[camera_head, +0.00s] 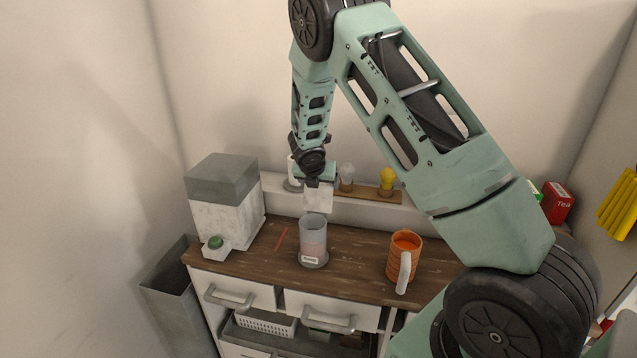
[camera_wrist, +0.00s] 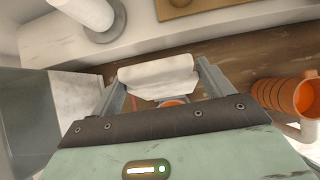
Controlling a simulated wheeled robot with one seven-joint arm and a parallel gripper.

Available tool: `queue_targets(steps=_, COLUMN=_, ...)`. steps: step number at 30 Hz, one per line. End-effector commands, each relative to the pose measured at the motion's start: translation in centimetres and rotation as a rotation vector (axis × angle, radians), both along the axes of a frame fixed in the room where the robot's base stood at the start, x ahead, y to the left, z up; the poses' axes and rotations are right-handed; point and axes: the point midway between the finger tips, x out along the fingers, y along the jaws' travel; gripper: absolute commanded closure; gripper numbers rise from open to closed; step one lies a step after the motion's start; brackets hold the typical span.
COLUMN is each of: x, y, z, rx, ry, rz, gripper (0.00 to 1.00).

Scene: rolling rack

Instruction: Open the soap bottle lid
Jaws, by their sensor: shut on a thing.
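The soap bottle (camera_head: 313,242), a clear cup-like container with a pale pink filling and a small label, stands upright on the brown worktop. My gripper (camera_head: 318,188) is above it, pointing down. The gripper is shut on a white block-like piece, which looks like the lid (camera_head: 318,199). In the wrist view the white lid (camera_wrist: 157,76) sits between my two fingers (camera_wrist: 163,84). The lid appears clear of the bottle, with a gap below it in the head view. An orange-pink round patch, probably the bottle's open top (camera_wrist: 172,103), shows partly behind my gripper.
An orange mug (camera_head: 404,258) stands right of the bottle, a red stick (camera_head: 281,239) lies left. A white box with grey top (camera_head: 224,180) stands at the left end. Behind are a raised ledge (camera_head: 272,182) and bulbs on a wooden stand (camera_head: 368,192). A bin (camera_head: 168,284) stands left.

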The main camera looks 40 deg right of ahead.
Motion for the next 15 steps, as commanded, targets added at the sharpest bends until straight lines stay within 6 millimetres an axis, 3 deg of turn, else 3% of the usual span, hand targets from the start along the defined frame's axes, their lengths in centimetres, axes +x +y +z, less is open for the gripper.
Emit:
queue_targets(steps=7, x=-0.01, y=-0.23, z=-0.13, rx=-0.003, ry=0.001, rz=-0.002, gripper=0.61)
queue_targets(steps=8, x=-0.02, y=-0.24, z=-0.13, rx=-0.003, ry=0.001, rz=-0.002, gripper=0.18)
queue_targets(steps=15, x=-0.03, y=-0.12, z=-0.11, rx=-0.001, ry=0.001, rz=-0.001, gripper=0.15)
